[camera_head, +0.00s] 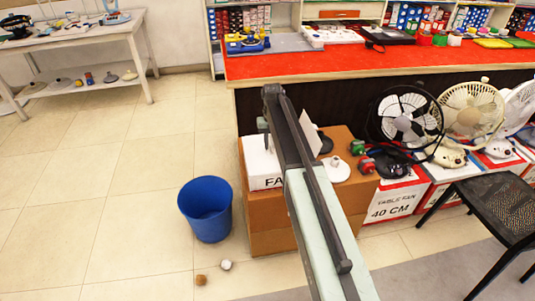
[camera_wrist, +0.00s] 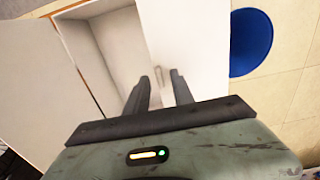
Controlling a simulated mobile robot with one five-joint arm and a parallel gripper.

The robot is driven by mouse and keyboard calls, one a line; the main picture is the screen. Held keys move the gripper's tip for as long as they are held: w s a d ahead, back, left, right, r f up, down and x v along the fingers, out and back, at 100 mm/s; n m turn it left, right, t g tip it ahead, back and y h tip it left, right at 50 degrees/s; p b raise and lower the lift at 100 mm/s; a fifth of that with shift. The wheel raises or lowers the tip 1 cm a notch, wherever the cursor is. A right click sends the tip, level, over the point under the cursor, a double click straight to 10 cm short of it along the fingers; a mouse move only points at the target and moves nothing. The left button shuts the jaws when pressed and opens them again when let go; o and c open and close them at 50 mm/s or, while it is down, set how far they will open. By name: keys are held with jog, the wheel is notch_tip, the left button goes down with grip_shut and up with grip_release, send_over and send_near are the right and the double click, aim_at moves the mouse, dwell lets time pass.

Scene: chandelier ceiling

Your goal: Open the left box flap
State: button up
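A white box (camera_head: 259,160) with dark lettering on its front sits on a brown cardboard box, partly hidden by my arm. In the wrist view the box's inside (camera_wrist: 88,62) shows on the left, with a white flap (camera_wrist: 28,95) spread out beyond it. Another white panel (camera_wrist: 192,42), seemingly the flap on the bin side, lies to the right of the opening. My gripper (camera_wrist: 160,82) is open, its two fingers apart over this panel near its inner edge. A small upright detail shows between the fingers. I cannot tell whether the fingers touch the panel. My gripper (camera_head: 268,92) is above the box in the head view.
A blue bin (camera_head: 206,208) stands on the floor left of the brown carton (camera_head: 275,222); it also shows in the wrist view (camera_wrist: 251,42). A red-topped counter (camera_head: 380,62) is behind. Fans, fan boxes and a black chair (camera_head: 500,208) crowd the right.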

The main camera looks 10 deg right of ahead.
jog(key=shift+f, duration=0.6)
jog(key=shift+r, duration=0.1)
jog(key=shift+c, duration=0.3)
grip_shut()
dwell(0.5)
